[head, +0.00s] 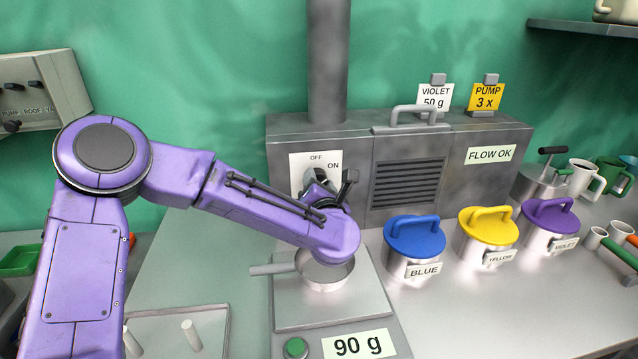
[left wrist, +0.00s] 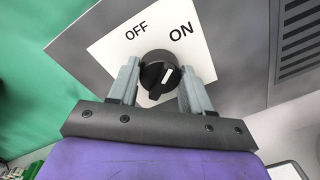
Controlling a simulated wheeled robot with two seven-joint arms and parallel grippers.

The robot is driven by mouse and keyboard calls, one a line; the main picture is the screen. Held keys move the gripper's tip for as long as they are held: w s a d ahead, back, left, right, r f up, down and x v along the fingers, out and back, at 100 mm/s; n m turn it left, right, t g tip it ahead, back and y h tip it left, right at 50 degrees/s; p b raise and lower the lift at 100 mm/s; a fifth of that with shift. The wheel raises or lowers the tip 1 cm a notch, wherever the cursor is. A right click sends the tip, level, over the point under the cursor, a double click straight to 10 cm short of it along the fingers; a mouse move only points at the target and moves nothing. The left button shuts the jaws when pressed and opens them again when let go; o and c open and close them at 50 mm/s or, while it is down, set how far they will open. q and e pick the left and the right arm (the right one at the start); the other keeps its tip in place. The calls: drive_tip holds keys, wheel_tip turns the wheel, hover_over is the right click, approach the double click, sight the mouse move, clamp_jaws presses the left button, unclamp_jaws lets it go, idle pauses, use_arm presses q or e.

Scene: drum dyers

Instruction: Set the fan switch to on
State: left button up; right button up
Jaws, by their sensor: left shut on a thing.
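The fan switch is a round black knob (left wrist: 158,72) on a white plate (head: 303,162) marked OFF and ON, on the front of a grey metal unit. In the left wrist view its short white mark slants up and right, towards the ON side. My left gripper (left wrist: 160,84) has a grey finger on each side of the knob and is shut on it. In the head view the left gripper (head: 328,184) is at the plate and mostly covers the knob. My right gripper is in neither view.
Below my left arm a small pan (head: 325,272) stands on a scale reading 90 g (head: 358,345). Blue (head: 414,240), yellow (head: 488,230) and violet (head: 549,222) lidded pots stand to the right. A vent (head: 408,182) and a FLOW OK sign (head: 490,154) are on the unit.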

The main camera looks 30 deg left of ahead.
use_arm(q)
drive_tip(key=shift+f+m, duration=0.1)
drive_tip(key=shift+m, duration=0.8)
drive_tip(key=o, duration=1.1)
drive_tip(key=shift+a, duration=0.1)
drive_tip(key=shift+c, duration=0.2)
drive_tip(key=b+v, duration=0.2)
drive_tip(key=v, duration=0.8)
drive_tip(key=shift+d+b, duration=0.25)
drive_tip(key=shift+b, duration=0.15)
